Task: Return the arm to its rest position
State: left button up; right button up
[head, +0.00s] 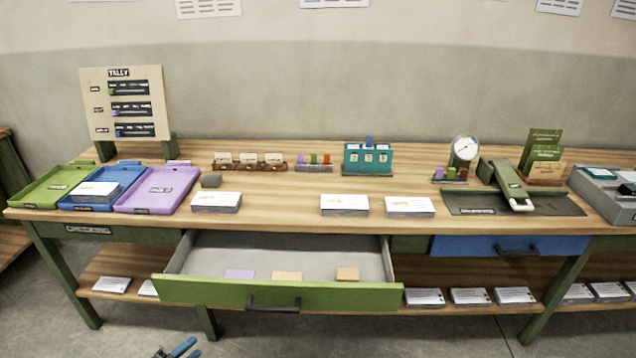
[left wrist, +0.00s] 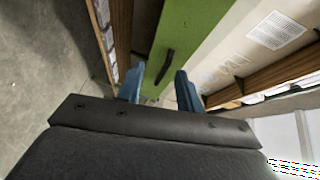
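My left gripper (head: 178,349) shows only its blue fingertips at the bottom edge of the head view, low in front of the table and apart from it. In the left wrist view my left gripper (left wrist: 158,88) has its two blue fingers spread, with nothing between them. Beyond them is the green front of the open drawer (head: 330,295), with its dark handle (left wrist: 164,66). The rest of my left arm is hidden in the head view. My right gripper is not in view.
The drawer sticks out from the table (head: 280,205) and holds a few small flat pieces. A blue drawer (head: 500,246) at right is closed. Green (head: 48,187), blue and purple (head: 158,190) trays and card stacks stand on top. Floor in front is clear.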

pick_arm(q)
jog(key=w+a+f+n+y, duration=0.1)
jog(key=w+a+n+y, duration=0.1)
jog(key=a+n+y, duration=0.6)
jog(key=s+d+f+n+g+y, duration=0.2)
jog(key=s+d+n+g+y, duration=0.3)
jog(key=s+n, duration=0.35)
jog(key=s+d+r+n+g+h, duration=0.1)
jog(key=s+d+n+g+h, duration=0.1)
jog(key=s+d, duration=0.7)
jog(key=s+d+r+n+g+h, duration=0.2)
jog(key=s+d+g, duration=0.3)
jog(key=s+d, duration=0.5)
jog(key=shift+s+d+r+h, duration=0.15)
jog(key=shift+d+h, duration=0.65)
jog(key=shift+d, duration=0.7)
